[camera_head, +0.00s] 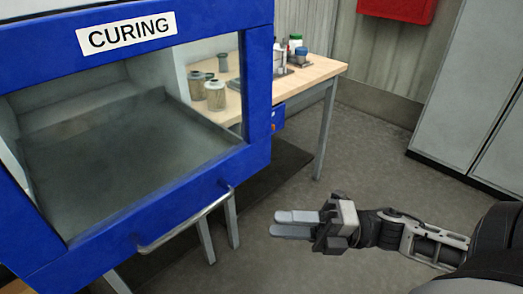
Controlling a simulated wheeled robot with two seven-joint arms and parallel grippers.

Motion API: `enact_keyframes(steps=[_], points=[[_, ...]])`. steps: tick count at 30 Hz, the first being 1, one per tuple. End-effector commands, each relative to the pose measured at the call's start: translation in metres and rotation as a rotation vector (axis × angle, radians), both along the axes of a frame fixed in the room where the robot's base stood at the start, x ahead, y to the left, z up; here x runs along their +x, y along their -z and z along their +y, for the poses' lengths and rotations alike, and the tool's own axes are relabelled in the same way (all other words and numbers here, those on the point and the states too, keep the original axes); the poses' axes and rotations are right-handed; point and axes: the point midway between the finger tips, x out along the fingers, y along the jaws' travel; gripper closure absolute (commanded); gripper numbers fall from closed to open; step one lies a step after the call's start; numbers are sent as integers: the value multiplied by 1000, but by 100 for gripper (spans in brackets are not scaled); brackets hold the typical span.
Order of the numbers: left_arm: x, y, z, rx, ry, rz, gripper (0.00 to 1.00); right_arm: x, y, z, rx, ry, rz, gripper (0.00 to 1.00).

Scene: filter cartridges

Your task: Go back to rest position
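My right gripper (277,223) is at the lower middle, reaching in from the right over the bare floor. Its two pale fingers point left and lie close side by side, with nothing seen between them. It is to the right of the blue curing cabinet's handle and apart from it. My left gripper is not in view.
The blue cabinet marked CURING (258,95) fills the left side, with a dark, empty-looking chamber behind its window and a metal handle (185,226) jutting out. Behind it, a wooden table (318,70) holds cartridges (215,95) and bottles. Grey lockers (450,110) stand right; floor between is clear.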

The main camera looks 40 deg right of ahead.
Motion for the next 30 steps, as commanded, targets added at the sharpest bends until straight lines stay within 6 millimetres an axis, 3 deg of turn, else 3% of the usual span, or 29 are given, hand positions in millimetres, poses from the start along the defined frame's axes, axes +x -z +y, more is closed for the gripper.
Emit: enact_keyframes(steps=[7,11,17,21,27,30], points=[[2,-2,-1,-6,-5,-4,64,2,2,0,15,19,17,66],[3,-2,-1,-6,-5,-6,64,17,18,0,145,173,174,66],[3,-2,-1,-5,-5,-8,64,36,92,9,601,577,732,66],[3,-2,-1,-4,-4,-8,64,22,146,43,901,771,1138,66],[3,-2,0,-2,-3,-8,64,0,181,90,1113,890,1491,66],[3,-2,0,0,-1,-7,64,-5,185,97,1136,907,1543,66]])
